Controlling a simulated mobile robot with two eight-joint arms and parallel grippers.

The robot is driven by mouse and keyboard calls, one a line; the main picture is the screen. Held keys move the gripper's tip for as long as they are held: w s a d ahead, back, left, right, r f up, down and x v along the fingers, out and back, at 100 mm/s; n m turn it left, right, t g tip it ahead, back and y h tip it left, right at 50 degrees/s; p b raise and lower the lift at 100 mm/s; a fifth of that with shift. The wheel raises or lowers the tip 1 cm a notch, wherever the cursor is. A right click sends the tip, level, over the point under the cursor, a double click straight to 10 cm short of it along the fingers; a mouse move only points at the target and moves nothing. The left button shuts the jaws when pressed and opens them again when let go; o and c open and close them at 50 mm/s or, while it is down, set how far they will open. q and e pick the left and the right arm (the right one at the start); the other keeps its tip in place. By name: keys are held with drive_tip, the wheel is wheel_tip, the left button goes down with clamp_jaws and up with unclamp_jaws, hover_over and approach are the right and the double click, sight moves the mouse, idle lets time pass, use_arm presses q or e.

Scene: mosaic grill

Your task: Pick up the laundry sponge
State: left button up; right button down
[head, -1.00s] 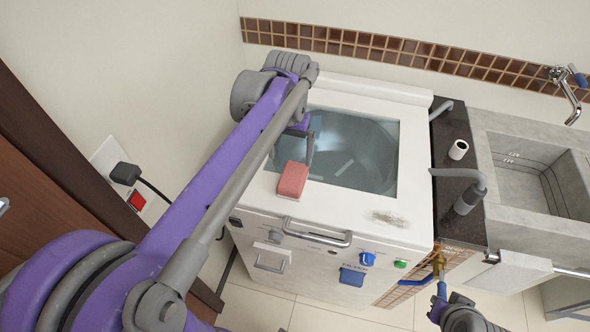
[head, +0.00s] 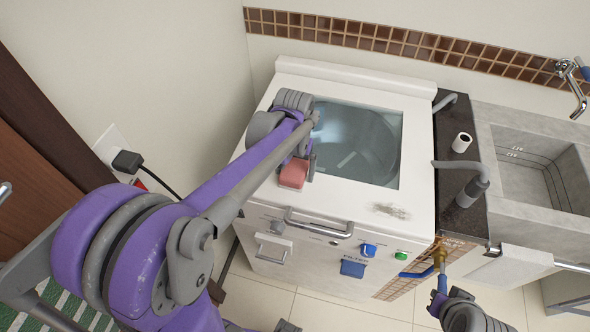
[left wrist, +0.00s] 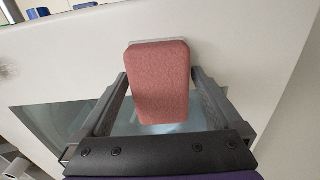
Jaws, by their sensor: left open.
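The laundry sponge (head: 293,173) is a pinkish-red block on the white top of the washing machine (head: 415,190), near its front left edge. In the left wrist view the sponge (left wrist: 160,80) shows large, with a pale layer at its far end. My left gripper (head: 302,165) is at the sponge, above the machine top. In the left wrist view the open fingers of the left gripper (left wrist: 162,90) stand on either side of the sponge, with a gap on each side. My right gripper (head: 455,300) is at the lower right, low in front of the machine; its fingers are unclear.
The machine's glass lid (head: 365,140) lies behind the sponge, and a bar handle (head: 318,228) juts from its front. A dark counter (head: 460,185) with hoses and a white roll (head: 461,142) adjoins a grey sink (head: 535,180). A wall socket plug (head: 127,161) is at left.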

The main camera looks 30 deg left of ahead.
sight(295, 168)
use_arm(q)
drive_tip(key=c, duration=1.2)
drive_tip(key=shift+o, duration=0.2)
wheel_tip(295, 168, up, 10)
drive_tip(key=shift+r, duration=0.1)
drive_tip(key=o, duration=0.7)
drive_tip(key=shift+c, duration=0.2)
drive_tip(key=c, duration=0.5)
